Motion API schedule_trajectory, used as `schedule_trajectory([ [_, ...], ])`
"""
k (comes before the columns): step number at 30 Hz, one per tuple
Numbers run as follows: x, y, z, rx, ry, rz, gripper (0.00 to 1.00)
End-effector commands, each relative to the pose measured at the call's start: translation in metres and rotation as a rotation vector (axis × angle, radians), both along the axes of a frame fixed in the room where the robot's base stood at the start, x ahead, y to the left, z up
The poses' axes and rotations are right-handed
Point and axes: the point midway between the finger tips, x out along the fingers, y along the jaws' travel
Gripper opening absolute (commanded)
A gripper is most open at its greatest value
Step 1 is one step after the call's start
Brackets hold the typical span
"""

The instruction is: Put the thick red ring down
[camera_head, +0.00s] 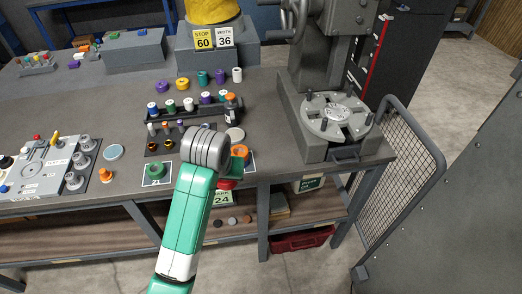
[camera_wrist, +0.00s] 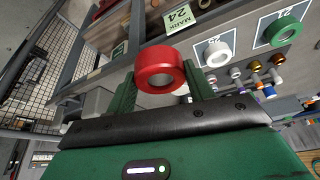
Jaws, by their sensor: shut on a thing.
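The thick red ring (camera_wrist: 160,70) is held between the two green fingers of my gripper (camera_wrist: 163,82) in the wrist view. Its hole faces partly toward the camera. In the head view the red ring (camera_head: 228,184) shows only in part, low beside my grey wrist, near the front edge of the bench. My gripper (camera_head: 238,166) is mostly hidden there behind the wrist. The ring appears held in the air, apart from the bench, though its exact height is unclear.
A green ring (camera_head: 156,170) lies on a marked card on the grey bench (camera_head: 110,182). A white ring (camera_wrist: 217,53) lies on another card. Racks of coloured spools (camera_head: 190,106) stand behind my wrist. A machine with a round plate (camera_head: 336,117) stands right.

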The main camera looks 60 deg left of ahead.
Motion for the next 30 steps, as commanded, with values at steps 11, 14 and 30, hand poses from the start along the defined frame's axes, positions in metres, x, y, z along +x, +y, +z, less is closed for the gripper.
schedule_trajectory([
  [11,0.073,0.081,-0.010,0.003,-0.001,-0.001,0.23],
  [14,0.088,0.098,-0.012,0.003,-0.001,-0.003,0.23],
  [30,0.104,0.117,-0.036,0.000,0.000,-0.003,0.23],
])
